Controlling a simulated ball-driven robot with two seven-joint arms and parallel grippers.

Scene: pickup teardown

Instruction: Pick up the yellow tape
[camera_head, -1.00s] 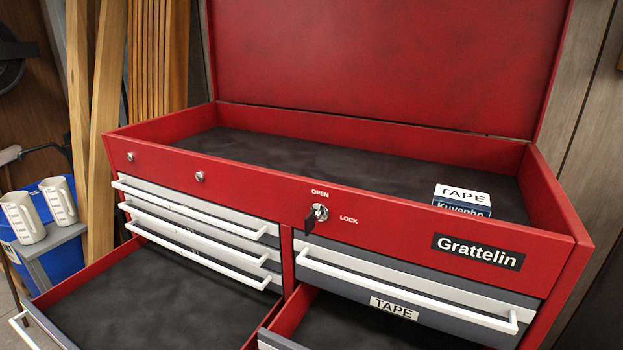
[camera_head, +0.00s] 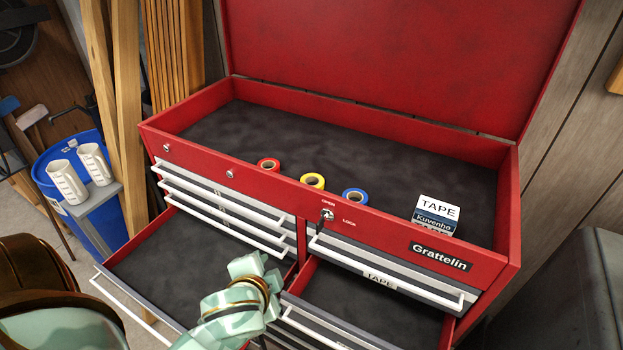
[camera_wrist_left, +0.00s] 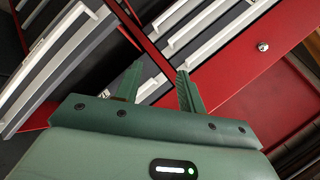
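The yellow tape (camera_head: 312,181) is a small roll in the red chest's open top tray, close behind the front wall. A red tape roll (camera_head: 268,164) is to its left and a blue tape roll (camera_head: 355,196) to its right. My left gripper (camera_head: 262,270) is in front of the chest, below and apart from the tape, over the pulled-out lower drawers. In the left wrist view its two green fingers (camera_wrist_left: 160,80) stand apart with nothing between them. No tape shows in that view. My right gripper is not in view.
The tool chest (camera_head: 385,226) has its lid up. A box labelled TAPE (camera_head: 436,214) stands at the tray's right. The lower left drawer (camera_head: 175,262) and lower right drawer (camera_head: 365,310) are pulled out. A blue barrel (camera_head: 72,160) and white jugs (camera_head: 95,163) are left.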

